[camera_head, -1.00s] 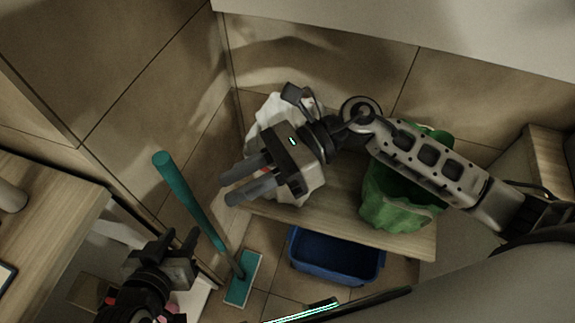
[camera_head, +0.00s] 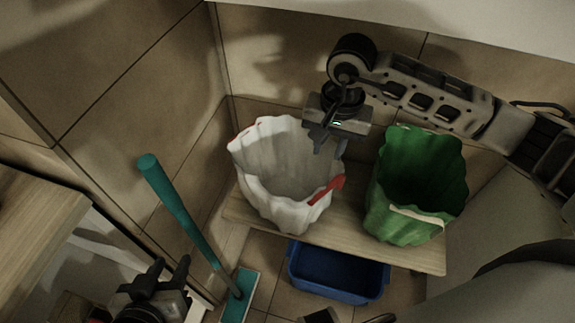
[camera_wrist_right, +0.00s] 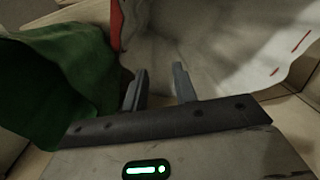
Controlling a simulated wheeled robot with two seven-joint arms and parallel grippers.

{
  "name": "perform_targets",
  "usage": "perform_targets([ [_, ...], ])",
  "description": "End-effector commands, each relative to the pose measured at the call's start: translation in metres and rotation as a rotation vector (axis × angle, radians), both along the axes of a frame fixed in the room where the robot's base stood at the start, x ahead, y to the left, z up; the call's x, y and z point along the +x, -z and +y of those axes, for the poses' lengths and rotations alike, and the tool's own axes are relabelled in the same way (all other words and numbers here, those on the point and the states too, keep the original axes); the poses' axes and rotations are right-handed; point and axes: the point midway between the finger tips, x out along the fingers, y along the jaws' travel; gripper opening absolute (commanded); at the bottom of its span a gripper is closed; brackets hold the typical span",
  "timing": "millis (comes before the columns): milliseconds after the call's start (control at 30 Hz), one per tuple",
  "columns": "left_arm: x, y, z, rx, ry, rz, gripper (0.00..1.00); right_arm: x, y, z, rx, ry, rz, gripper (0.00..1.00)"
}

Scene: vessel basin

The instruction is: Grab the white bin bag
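The white bin bag (camera_head: 268,205) stands open at the top on a wooden shelf, with a red strip on its right rim. It also shows in the right wrist view (camera_wrist_right: 215,45), beyond the fingers. My right gripper (camera_head: 330,143) is above the right rear edge of the bag, pointing down. In the right wrist view its two fingers (camera_wrist_right: 158,85) are apart with nothing clearly between them; whether they touch the bag I cannot tell. My left gripper (camera_head: 168,272) is at the lower left, away from the bag, with its fingers apart and empty.
A green bin bag (camera_head: 385,205) stands right of the white one on the shelf (camera_head: 345,235). A blue basin (camera_head: 335,272) is below the shelf. A teal-handled mop (camera_head: 182,212) leans at the left. Tiled walls close off the back and left.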

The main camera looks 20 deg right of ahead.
Motion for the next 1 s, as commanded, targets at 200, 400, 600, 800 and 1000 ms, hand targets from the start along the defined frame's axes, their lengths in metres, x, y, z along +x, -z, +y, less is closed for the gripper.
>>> perform_targets([
  [200,0.000,-0.002,0.000,0.006,0.001,0.002,0.36,0.003,0.033,0.000,0.001,-0.001,0.007,0.28],
  [400,0.000,-0.002,0.000,0.006,0.001,0.002,0.36,0.003,0.041,0.001,0.002,-0.003,0.005,0.28],
  [600,0.000,-0.002,0.000,0.006,0.001,0.001,0.36,0.002,0.041,0.001,0.002,-0.003,0.007,0.09],
  [800,0.000,-0.002,0.000,0.006,0.001,0.002,0.36,0.002,0.041,0.001,0.002,-0.003,0.007,0.00],
  [1000,0.000,-0.002,0.000,0.007,0.002,0.001,0.36,0.002,0.041,0.001,0.002,-0.003,0.007,0.28],
])
